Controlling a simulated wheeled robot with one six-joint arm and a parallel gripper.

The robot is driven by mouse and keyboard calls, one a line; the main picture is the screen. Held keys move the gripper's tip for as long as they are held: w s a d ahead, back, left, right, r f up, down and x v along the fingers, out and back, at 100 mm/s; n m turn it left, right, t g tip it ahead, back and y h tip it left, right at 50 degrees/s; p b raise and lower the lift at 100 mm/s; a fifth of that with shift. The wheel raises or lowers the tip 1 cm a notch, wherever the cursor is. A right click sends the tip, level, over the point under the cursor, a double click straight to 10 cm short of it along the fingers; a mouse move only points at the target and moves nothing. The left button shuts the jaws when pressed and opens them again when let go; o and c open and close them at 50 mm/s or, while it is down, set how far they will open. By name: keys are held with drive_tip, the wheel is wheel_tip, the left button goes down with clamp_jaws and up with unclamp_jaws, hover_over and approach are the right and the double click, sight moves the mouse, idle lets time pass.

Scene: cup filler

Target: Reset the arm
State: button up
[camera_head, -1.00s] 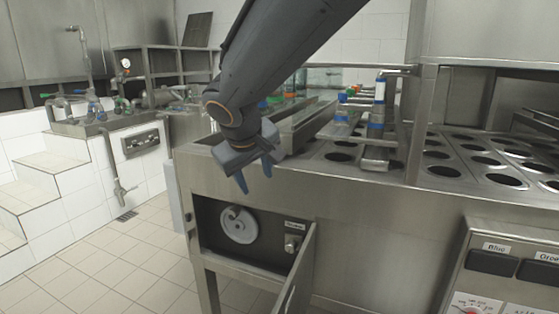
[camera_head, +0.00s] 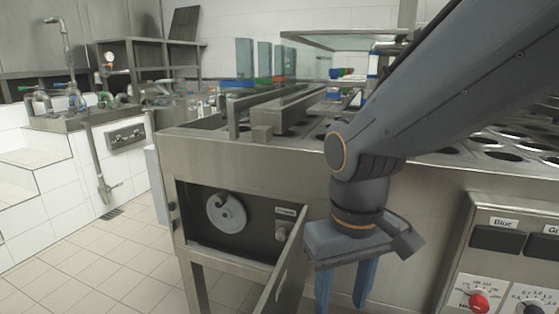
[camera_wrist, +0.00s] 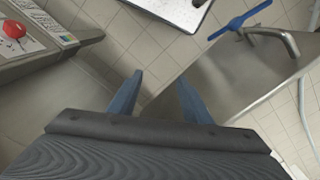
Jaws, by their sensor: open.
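My gripper (camera_head: 344,290) hangs with its blue fingers pointing down in front of the steel counter, to the right of the open cabinet door (camera_head: 284,268). The fingers are apart with nothing between them. In the wrist view my gripper (camera_wrist: 160,98) also shows open and empty, with tiled floor and a steel surface beyond it. My dark grey arm comes in from the upper right of the head view and hides part of the counter top.
The open compartment holds a round grey disc (camera_head: 226,213). At right stands a control panel with a red knob (camera_head: 478,303), also in the wrist view (camera_wrist: 14,29). A blue-handled valve (camera_wrist: 238,22) is at the wrist view's upper right. The tiled floor (camera_head: 90,265) at left is clear.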

drive_tip(key=s+d+r+m+p, duration=0.1)
drive_tip(key=d+r+m+p, duration=0.2)
drive_tip(key=d+r+p, duration=0.6)
drive_tip(key=p, duration=0.9)
drive_tip(key=shift+s+d, duration=0.3)
drive_tip(key=shift+s, duration=0.05)
